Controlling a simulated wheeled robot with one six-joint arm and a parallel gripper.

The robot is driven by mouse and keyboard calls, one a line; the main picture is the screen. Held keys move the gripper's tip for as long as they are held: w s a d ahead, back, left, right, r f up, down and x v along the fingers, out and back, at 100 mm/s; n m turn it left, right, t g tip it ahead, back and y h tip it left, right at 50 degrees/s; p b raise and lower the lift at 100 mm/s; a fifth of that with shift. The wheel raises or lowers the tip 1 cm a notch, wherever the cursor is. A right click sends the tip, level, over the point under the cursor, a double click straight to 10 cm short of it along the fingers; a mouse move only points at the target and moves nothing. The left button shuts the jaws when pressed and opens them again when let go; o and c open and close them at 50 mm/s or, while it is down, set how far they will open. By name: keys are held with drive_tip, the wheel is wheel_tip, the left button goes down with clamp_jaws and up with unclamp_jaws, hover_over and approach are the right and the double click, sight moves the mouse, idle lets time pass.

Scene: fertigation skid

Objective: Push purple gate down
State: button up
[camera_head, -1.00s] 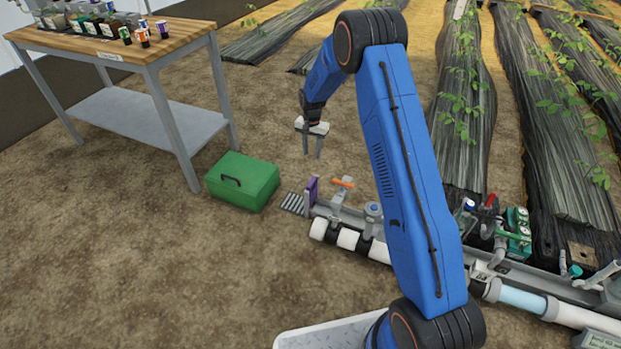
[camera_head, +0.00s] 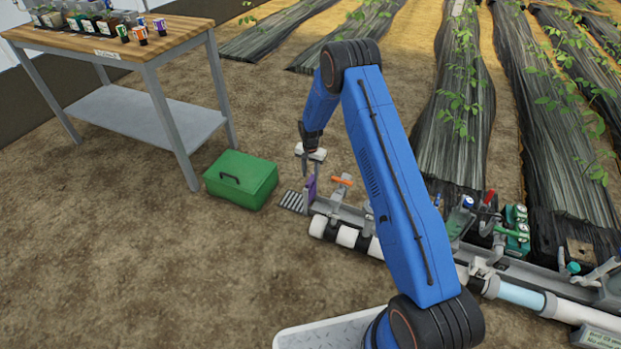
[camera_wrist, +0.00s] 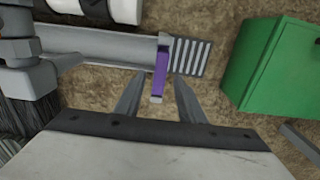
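The purple gate (camera_head: 310,190) is a thin plate standing upright at the left end of the grey channel, beside a striped grate. In the wrist view the purple gate (camera_wrist: 160,72) shows as a narrow strip seen from above. My gripper (camera_head: 311,177) points down over the gate. In the wrist view my gripper (camera_wrist: 160,80) has its two fingers apart, one on each side of the gate, with space showing between them and it. Whether a finger touches the gate or how far down they reach is unclear.
A green box (camera_head: 241,180) sits left of the striped grate (camera_head: 293,201). An orange-handled valve (camera_head: 341,180) and white pipe (camera_head: 347,237) are close on the right. A wooden-topped bench (camera_head: 170,40) stands back left. Bare soil lies in front.

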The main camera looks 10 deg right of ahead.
drive_tip(key=shift+f, duration=1.4)
clamp_jaws()
drive_tip(key=shift+f, duration=2.9)
unclamp_jaws()
drive_tip(key=shift+f, duration=0.15)
wheel_tip(320, 180, up, 18)
drive_tip(key=shift+f, duration=0.2)
